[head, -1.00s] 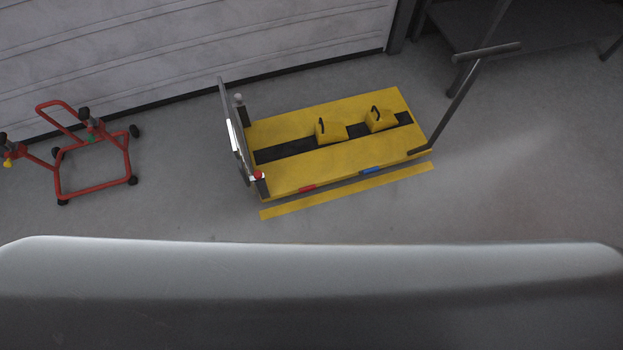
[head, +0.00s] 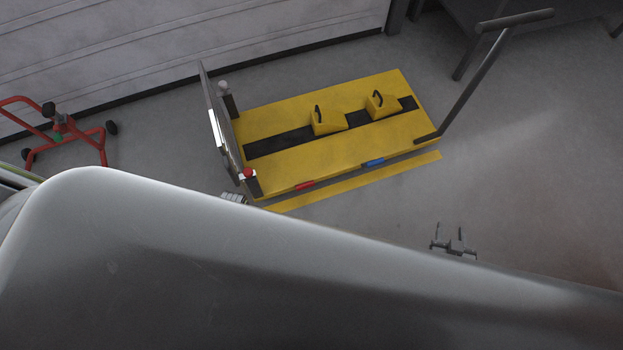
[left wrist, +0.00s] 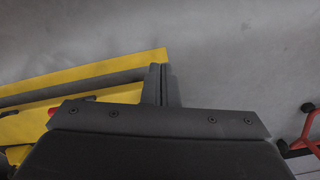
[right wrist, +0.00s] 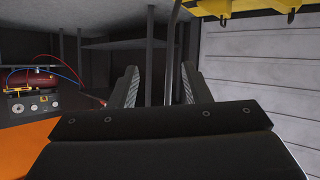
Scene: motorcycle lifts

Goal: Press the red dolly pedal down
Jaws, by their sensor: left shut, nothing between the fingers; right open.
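The red pedal (head: 305,185) is a small bar on the near long edge of the yellow dolly platform (head: 340,147). A blue pedal (head: 374,162) sits to its right. My right gripper (head: 453,241) is open and empty over the floor, in front and right of the platform.
A yellow strip (head: 410,167) lies along the platform's near side. A dark handle bar (head: 470,88) rises at its right end, and posts with a plate (head: 220,125) stand at its left end. A red wheeled stand (head: 70,140) is at far left. Grey floor (head: 540,180) is clear at right.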

